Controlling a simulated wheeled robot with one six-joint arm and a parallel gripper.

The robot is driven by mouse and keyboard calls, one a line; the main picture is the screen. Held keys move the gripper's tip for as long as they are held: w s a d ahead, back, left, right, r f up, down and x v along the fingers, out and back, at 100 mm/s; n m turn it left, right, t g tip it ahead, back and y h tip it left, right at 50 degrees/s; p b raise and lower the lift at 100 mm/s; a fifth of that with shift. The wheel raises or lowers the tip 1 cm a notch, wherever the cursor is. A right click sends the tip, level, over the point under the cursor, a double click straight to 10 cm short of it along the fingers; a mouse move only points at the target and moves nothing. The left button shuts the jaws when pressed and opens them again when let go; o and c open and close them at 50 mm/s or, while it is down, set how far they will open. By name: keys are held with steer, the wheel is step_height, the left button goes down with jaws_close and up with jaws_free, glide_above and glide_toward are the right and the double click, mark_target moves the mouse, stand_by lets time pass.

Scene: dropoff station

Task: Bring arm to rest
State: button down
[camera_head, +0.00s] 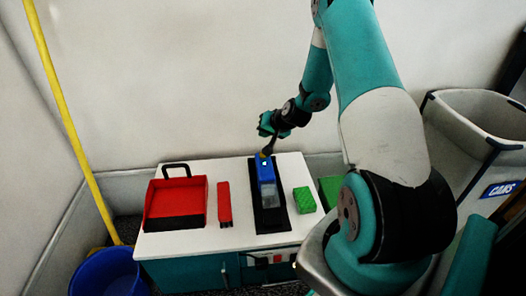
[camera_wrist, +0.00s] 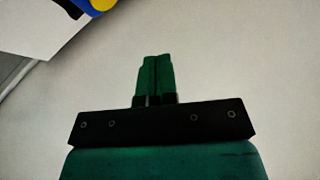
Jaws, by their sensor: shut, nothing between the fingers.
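My gripper (camera_head: 265,124) is at the end of my bent arm, in the air in front of the wall and above the back edge of the white-topped cabinet. In the wrist view its green fingers (camera_wrist: 156,62) are together, with nothing between them. Part of a blue and yellow thing (camera_wrist: 98,6) shows at the top left of the wrist view, apart from the fingers.
On the cabinet (camera_head: 180,243) are a red dustpan (camera_head: 176,197), a red brush (camera_head: 224,203) and a green sponge (camera_head: 304,200). A blue bucket (camera_head: 105,272) and a yellow pole (camera_head: 68,115) are at left. A grey "CANS" bin (camera_head: 470,130) stands at right.

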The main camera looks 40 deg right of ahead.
stand_by(0.4)
steer(key=w+a+r+n+g+y, duration=0.1)
steer(key=a+r+n+y, duration=0.1)
steer(key=a+r, duration=0.35)
steer(key=a+r+n+y, duration=0.1)
steer(key=a+r+n, duration=0.15)
steer(key=a, duration=0.55)
steer(key=s+a+r+n+g+y, duration=0.1)
steer(key=s+a+r+n+g, duration=0.1)
steer(key=s+a+r, duration=0.45)
steer(key=s+a+r+n+g+y, duration=0.1)
steer(key=a+r+n, duration=0.2)
steer(key=a, duration=0.6)
steer(key=s+a+r+n+g, duration=0.3)
steer(key=s+a, duration=0.2)
steer(key=s, duration=0.6)
steer(key=s+a+r+n+g, duration=0.2)
steer(key=s+a+r+n, duration=0.25)
steer(key=s, duration=0.75)
step_height(320, 180, up, 33)
steer(key=p, duration=3.3)
steer(key=shift+w+f+m+h+p, duration=0.15)
steer(key=shift+w+m+h+p, duration=0.15)
steer(key=shift+m+p, duration=0.1)
